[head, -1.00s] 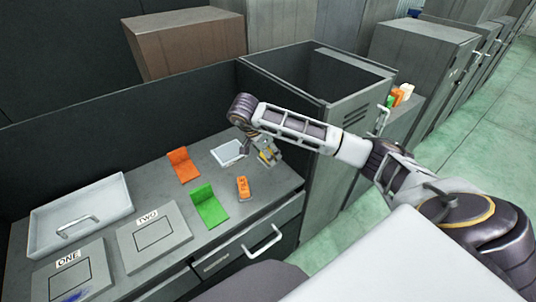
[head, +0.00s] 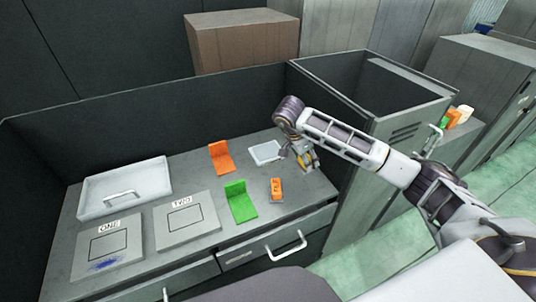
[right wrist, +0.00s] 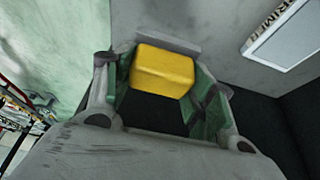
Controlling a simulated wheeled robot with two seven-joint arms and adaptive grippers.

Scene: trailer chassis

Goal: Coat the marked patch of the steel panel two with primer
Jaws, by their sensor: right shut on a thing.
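Steel panel two (head: 202,228) lies flat on the workbench, labelled TWO, with a black outlined patch (head: 187,219) that looks bare grey. My right gripper (head: 308,165) is over the right end of the bench, away from the panel. In the right wrist view it is shut on a yellow block-shaped pad (right wrist: 162,72). The pale, shallow primer tray (head: 265,152) lies just left of the gripper; the right wrist view shows it too (right wrist: 285,38), with a partly cut-off PRIMER label. My left gripper is not in view.
Panel one (head: 133,240), with a blue smear, lies left of panel two. A white handled tray (head: 153,175) stands behind them. An orange bracket (head: 221,160), a green bracket (head: 240,203) and a small orange item (head: 277,190) lie between panel two and my right gripper. A dark wall (head: 170,115) backs the bench.

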